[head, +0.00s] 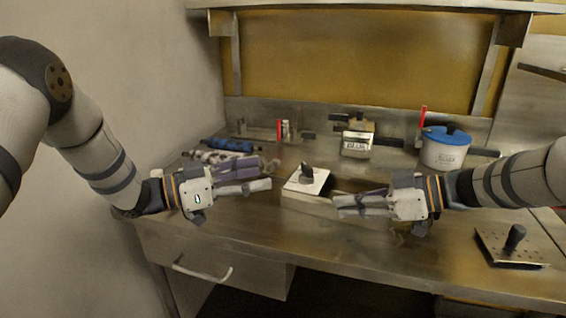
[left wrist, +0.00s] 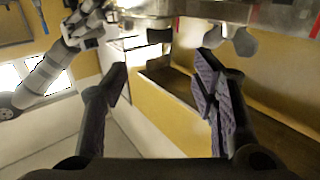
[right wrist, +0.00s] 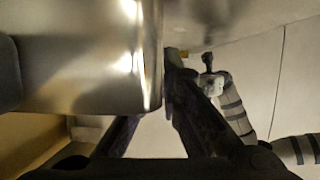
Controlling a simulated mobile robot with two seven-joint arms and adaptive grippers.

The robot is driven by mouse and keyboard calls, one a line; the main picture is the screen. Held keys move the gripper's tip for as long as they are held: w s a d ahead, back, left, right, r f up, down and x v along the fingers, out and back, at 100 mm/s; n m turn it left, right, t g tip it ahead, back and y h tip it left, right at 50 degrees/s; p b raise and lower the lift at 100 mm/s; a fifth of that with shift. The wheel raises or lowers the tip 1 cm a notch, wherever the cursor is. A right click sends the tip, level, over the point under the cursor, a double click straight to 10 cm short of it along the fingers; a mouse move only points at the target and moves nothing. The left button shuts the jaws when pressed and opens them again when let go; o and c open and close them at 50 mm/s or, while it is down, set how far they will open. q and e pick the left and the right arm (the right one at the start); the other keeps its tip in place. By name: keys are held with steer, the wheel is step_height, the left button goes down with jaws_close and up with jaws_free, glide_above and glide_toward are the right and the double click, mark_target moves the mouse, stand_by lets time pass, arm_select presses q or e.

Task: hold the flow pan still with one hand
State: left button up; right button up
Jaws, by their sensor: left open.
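The flow pan (head: 318,205) is a shallow metal pan on the bench in the middle of the head view. A pale square plate with a black knob (head: 307,177) sits at its top. My right gripper (head: 345,205) is at the pan's right end. In the right wrist view the shiny metal pan (right wrist: 80,75) fills the upper left and hides the tip of one finger; the other finger is beside its edge. I cannot tell how firmly they meet it. My left gripper (head: 262,178) is open and empty, left of the pan; its spread fingers show in the left wrist view (left wrist: 165,85).
A blue-lidded pot (head: 445,150) stands at the back right, and a perforated plate with a black knob (head: 513,247) lies at the front right. A labelled container (head: 357,144) stands at the back. Blue rolls (head: 228,146) lie behind my left gripper. The front centre is clear.

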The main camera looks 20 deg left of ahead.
steer(key=o, duration=0.3)
